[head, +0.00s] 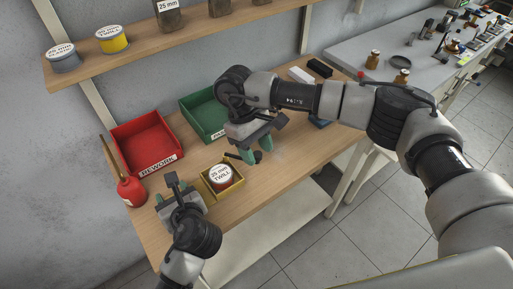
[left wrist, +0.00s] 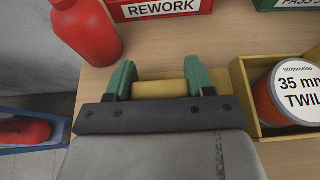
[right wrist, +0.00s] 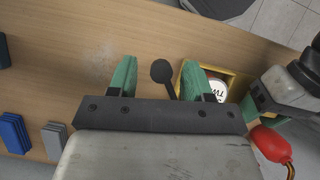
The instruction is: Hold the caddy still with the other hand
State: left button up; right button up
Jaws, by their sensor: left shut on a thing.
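The yellow caddy (head: 238,188) is a small open box on the wooden bench. It holds a dark red spool with a white "35 mm TWILL" label (head: 220,175). My left gripper (head: 178,192) is at the caddy's left side. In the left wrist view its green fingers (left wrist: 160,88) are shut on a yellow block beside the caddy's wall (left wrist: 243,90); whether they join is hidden. My right gripper (head: 258,150) is above the bench, behind and right of the caddy. In the right wrist view its fingers (right wrist: 158,80) are wide apart, with a black ball-ended stem (right wrist: 162,72) between them, apparently untouched.
A red REWORK tray (head: 150,142) and a green tray (head: 203,112) stand behind. A red squeeze bottle (head: 131,190) stands left of my left gripper. Blue blocks (right wrist: 14,132) and grey blocks (right wrist: 54,140) lie on the bench.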

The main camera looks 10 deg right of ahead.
jog(key=shift+r, duration=0.1)
jog(key=v, duration=1.1)
jog(key=shift+w+r, duration=0.15)
jog(key=shift+r, duration=0.2)
jog(key=shift+a, duration=0.15)
pick_arm(q)
jog(key=o, duration=1.1)
jog(key=shift+s, duration=0.1)
